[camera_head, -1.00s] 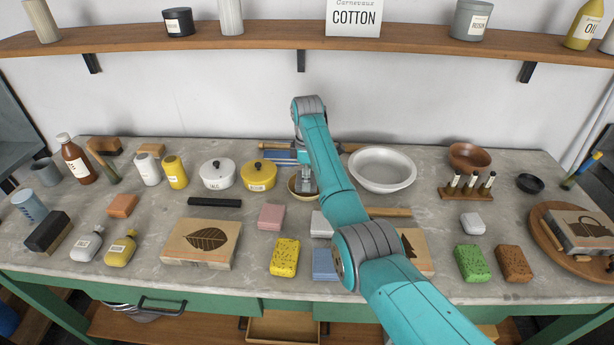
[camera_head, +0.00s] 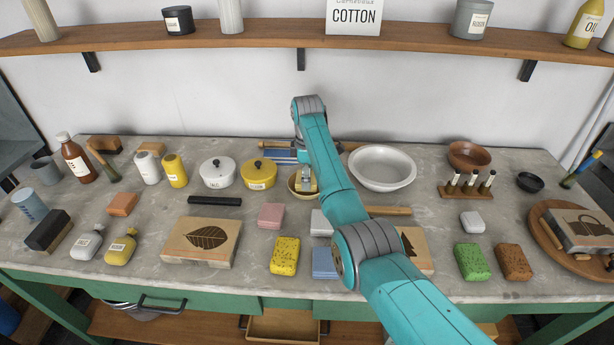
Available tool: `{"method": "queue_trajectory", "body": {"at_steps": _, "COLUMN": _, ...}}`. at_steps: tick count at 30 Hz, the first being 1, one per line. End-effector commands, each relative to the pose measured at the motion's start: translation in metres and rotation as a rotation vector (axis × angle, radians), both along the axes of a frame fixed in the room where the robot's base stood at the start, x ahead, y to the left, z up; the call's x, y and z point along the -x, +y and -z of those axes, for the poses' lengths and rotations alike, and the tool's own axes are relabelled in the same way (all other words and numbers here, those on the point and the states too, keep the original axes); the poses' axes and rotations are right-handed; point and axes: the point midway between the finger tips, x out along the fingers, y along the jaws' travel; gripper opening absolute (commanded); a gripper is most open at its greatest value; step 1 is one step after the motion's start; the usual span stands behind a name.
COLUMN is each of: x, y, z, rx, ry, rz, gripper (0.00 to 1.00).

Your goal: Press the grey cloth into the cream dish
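The cream dish (camera_head: 294,188) is a small round bowl at the back middle of the bench, right of the yellow pot. My gripper (camera_head: 305,186) points down at it, with its tips at or inside the rim. A tan-yellow patch shows between the gripper's parts; whether this is part of the gripper or something held is too small to tell. A pale grey folded piece (camera_head: 320,224), which looks like the grey cloth, lies in front of the dish, partly hidden by my arm. The inside of the dish is mostly hidden by my gripper.
A pink pad (camera_head: 270,215), a blue pad (camera_head: 325,262) and a yellow sponge (camera_head: 285,256) lie nearby. A yellow pot (camera_head: 259,174) stands close left of the dish, a large white basin (camera_head: 382,167) to the right. A wooden shelf (camera_head: 260,43) runs above.

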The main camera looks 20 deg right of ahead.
Motion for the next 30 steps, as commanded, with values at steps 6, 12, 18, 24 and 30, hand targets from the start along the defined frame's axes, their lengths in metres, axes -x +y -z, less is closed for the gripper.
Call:
{"method": "queue_trajectory", "body": {"at_steps": 6, "x": 0.001, "y": 0.000, "z": 0.002, "rx": 0.000, "ry": 0.002, "rz": 0.000, "gripper": 0.49}}
{"method": "queue_trajectory", "body": {"at_steps": 12, "x": 0.000, "y": 0.000, "z": -0.002, "rx": 0.000, "ry": 0.001, "rz": 0.000, "gripper": 0.49}}
{"method": "queue_trajectory", "body": {"at_steps": 18, "x": 0.000, "y": 0.000, "z": -0.017, "rx": 0.000, "ry": 0.001, "rz": 0.000, "gripper": 0.49}}
{"method": "queue_trajectory", "body": {"at_steps": 24, "x": 0.000, "y": 0.000, "z": -0.031, "rx": 0.000, "ry": 0.000, "rz": 0.000, "gripper": 0.49}}
{"method": "queue_trajectory", "body": {"at_steps": 30, "x": 0.000, "y": 0.000, "z": -0.044, "rx": 0.000, "ry": 0.000, "rz": 0.000, "gripper": 0.49}}
